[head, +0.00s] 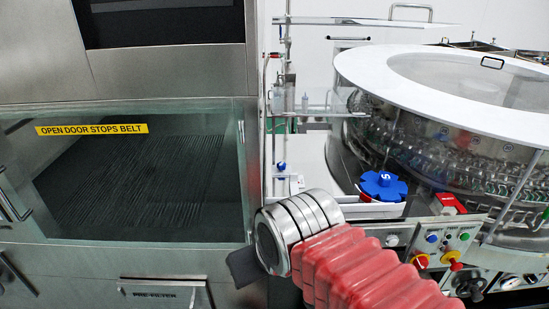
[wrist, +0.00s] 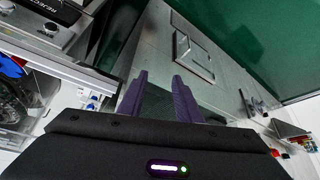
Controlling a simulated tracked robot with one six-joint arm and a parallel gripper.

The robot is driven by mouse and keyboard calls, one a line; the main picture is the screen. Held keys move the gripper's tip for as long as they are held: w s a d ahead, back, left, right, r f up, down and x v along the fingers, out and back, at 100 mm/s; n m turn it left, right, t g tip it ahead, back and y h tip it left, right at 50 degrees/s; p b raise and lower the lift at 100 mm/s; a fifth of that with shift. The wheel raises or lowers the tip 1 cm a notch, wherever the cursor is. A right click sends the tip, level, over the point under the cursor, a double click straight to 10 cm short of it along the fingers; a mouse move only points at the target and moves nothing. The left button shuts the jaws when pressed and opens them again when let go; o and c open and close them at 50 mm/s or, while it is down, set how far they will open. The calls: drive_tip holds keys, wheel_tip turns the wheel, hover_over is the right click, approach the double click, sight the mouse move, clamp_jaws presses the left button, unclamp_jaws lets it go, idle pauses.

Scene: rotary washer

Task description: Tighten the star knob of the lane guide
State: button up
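A blue star-shaped part (head: 383,186) with a white mark lies at the front of the round washer; part of it shows at the left edge of the wrist view (wrist: 12,66). A dark lobed knob (head: 468,285) sits low on the front panel. I cannot tell for sure which part is the lane guide's star knob. My gripper (wrist: 159,92) shows two purple fingers, apart with nothing between them, in front of a metal panel. In the head view my arm reaches left, and the fingers are mostly hidden behind the wrist, well left of the blue part.
The glass-fronted cabinet (head: 140,185) with a yellow label (head: 92,129) stands close on the left. The round washer (head: 450,150) fills the right. A control panel with coloured buttons (head: 432,238) sits below it. A thin vertical post (head: 288,60) stands between them.

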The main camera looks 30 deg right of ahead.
drive_tip(key=shift+w+d, duration=0.15)
drive_tip(key=shift+w, duration=0.25)
drive_tip(key=shift+o, duration=0.2)
